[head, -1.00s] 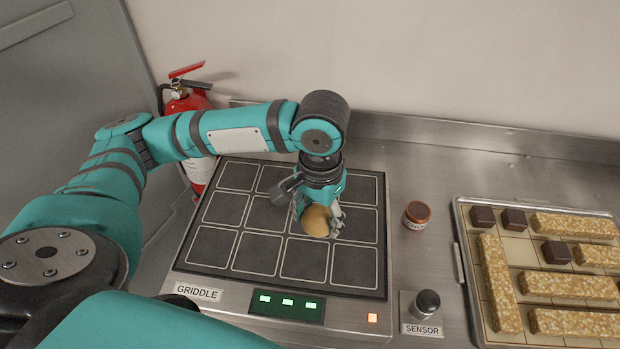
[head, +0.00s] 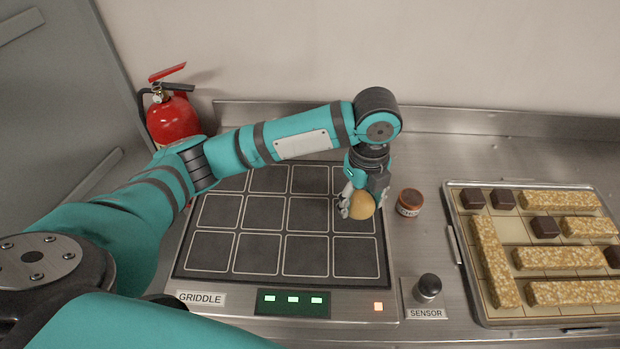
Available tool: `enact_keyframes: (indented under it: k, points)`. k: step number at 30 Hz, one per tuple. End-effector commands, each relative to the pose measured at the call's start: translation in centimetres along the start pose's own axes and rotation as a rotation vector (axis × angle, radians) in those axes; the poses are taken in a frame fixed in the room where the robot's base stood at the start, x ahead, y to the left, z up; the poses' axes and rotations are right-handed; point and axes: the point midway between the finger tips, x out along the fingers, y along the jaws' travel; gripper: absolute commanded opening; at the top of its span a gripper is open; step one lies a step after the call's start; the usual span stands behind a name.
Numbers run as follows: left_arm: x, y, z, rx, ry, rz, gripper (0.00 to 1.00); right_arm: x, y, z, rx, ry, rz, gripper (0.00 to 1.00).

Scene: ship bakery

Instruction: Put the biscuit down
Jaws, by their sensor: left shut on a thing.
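A round golden-tan biscuit (head: 362,206) is held in my left gripper (head: 357,203), which is shut on it. The gripper points down over the right column of the griddle (head: 300,215), a dark plate marked with square outlines. The biscuit hides part of the squares under it. I cannot tell from this view whether it touches the plate. No other biscuit lies on the griddle squares I can see. My right gripper is not in view.
A small brown jar (head: 410,202) stands just right of the griddle. A sensor knob (head: 428,288) is at front right. A tray (head: 462,262) with oat bars and dark cubes lies at right. A red fire extinguisher (head: 172,120) stands at back left.

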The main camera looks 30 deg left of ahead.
Motion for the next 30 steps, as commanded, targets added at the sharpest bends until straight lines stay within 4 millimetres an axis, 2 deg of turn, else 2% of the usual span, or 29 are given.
enact_keyframes:
  k: [4, 7, 21, 30]
  points:
    - [0.2, -0.5, -0.1, 0.108, 0.000, 0.003, 0.25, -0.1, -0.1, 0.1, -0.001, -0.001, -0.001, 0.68]
    - [0.2, -0.4, 0.9, 0.130, -0.001, 0.004, 0.25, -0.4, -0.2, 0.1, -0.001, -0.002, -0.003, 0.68]
    - [1.1, 2.2, 12.1, 0.130, 0.000, 0.006, 0.25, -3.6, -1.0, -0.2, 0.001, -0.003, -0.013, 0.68]
    - [1.5, 2.9, 15.1, 0.132, 0.000, 0.005, 0.25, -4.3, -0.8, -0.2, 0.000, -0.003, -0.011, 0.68]
